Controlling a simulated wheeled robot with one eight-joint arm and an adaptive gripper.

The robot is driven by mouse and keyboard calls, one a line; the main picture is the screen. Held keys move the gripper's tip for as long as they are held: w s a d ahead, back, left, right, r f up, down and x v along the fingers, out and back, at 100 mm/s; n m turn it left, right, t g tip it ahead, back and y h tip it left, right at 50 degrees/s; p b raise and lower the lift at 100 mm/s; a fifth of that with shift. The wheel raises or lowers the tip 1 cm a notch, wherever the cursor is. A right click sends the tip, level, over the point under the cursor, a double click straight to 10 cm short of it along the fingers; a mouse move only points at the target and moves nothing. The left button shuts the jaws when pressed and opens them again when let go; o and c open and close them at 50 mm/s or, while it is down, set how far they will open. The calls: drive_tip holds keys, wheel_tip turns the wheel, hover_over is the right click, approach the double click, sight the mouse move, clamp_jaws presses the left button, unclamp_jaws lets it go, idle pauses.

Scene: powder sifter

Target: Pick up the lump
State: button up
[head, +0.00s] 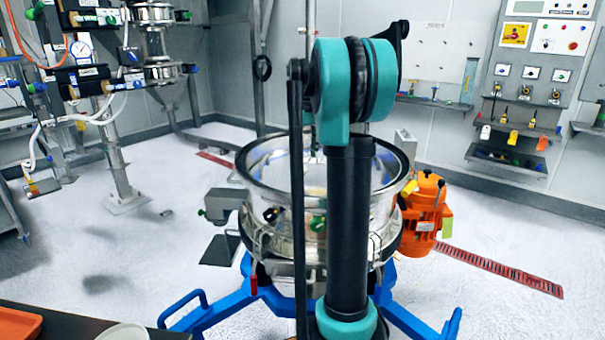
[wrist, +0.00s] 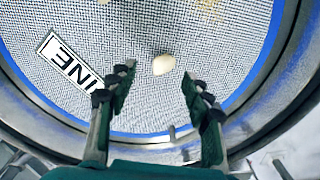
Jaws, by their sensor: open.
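A small cream-coloured lump (wrist: 164,64) lies on the grey mesh screen (wrist: 215,50) inside the sifter, seen in the wrist view. My gripper (wrist: 155,88) is open above the mesh. The lump sits just beyond the fingertips, about midway between them in the picture, and nothing is held. In the head view the round steel sifter (head: 262,178) stands on a blue frame, and my arm covers its middle. My gripper and the lump cannot be made out clearly there.
A white label with black letters (wrist: 68,68) lies on the mesh to the left. A blue ring (wrist: 250,88) and steel rim (wrist: 290,88) surround the mesh. An orange motor (head: 425,205) is on the sifter's right side. An orange tray (head: 18,324) shows at lower left.

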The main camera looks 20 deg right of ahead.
sight(304, 169)
drive_tip(key=shift+a+f, duration=0.15)
drive_tip(key=shift+f, duration=1.3)
drive_tip(key=shift+a+f, duration=0.15)
drive_tip(key=shift+f, duration=1.3)
drive_tip(key=shift+c, duration=0.2)
drive_tip(key=c, duration=0.9)
